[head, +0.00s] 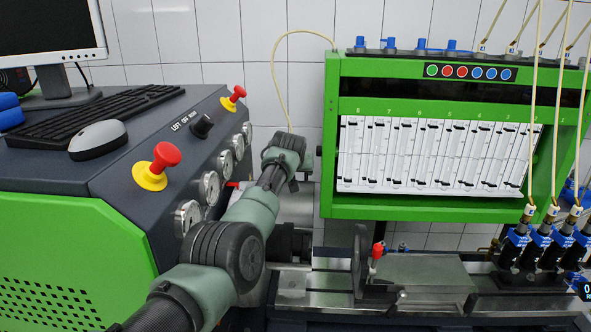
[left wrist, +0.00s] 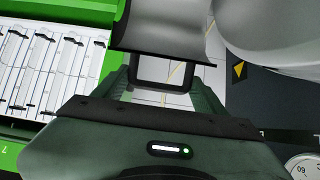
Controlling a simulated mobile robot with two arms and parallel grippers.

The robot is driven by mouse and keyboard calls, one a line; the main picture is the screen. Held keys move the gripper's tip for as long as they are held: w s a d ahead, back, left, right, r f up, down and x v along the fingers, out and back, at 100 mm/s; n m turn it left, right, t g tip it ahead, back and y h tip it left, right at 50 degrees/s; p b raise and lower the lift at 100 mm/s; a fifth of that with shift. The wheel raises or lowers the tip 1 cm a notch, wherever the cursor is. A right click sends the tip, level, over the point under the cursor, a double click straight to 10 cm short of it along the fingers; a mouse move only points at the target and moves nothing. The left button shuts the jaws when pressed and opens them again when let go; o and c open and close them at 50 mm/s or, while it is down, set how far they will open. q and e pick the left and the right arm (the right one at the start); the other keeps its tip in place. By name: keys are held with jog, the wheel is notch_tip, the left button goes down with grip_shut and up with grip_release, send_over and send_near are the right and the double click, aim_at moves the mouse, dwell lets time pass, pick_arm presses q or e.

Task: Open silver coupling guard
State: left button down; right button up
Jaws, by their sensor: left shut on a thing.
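The silver coupling guard (left wrist: 165,32) shows at the top of the left wrist view as a curved metal sheet with a dark rectangular handle (left wrist: 165,84) at its edge. My left gripper (left wrist: 164,76) has its fingers on both sides of this handle and is shut on it. In the head view a grey metal surface, likely the guard (head: 297,208), stands behind my left arm, which covers much of it. The left fingertips are mostly hidden there, so how far the guard is tilted cannot be told. My right gripper is not in view.
The dark console (head: 110,165) with red emergency buttons and gauges stands left of the arm. The green frame (head: 425,212) with measuring tubes stands at the back right. A red-tipped lever (head: 377,250) rises from the metal bench. Blue-black injectors (head: 540,245) stand at the right.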

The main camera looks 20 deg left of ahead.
pick_arm(q)
jog(key=shift+w+a+r, duration=0.1)
jog(key=shift+a+r, duration=0.1)
jog(key=shift+r, duration=0.35)
jog(key=shift+c, duration=1.9)
grip_release()
jog(key=shift+s+f, duration=0.15)
jog(key=shift+s, duration=0.2)
jog(key=shift+w+d+f, duration=0.1)
jog(key=shift+w+f, duration=0.05)
jog(key=shift+f, duration=0.05)
jog(key=b+v, duration=0.4)
jog(key=v, duration=0.4)
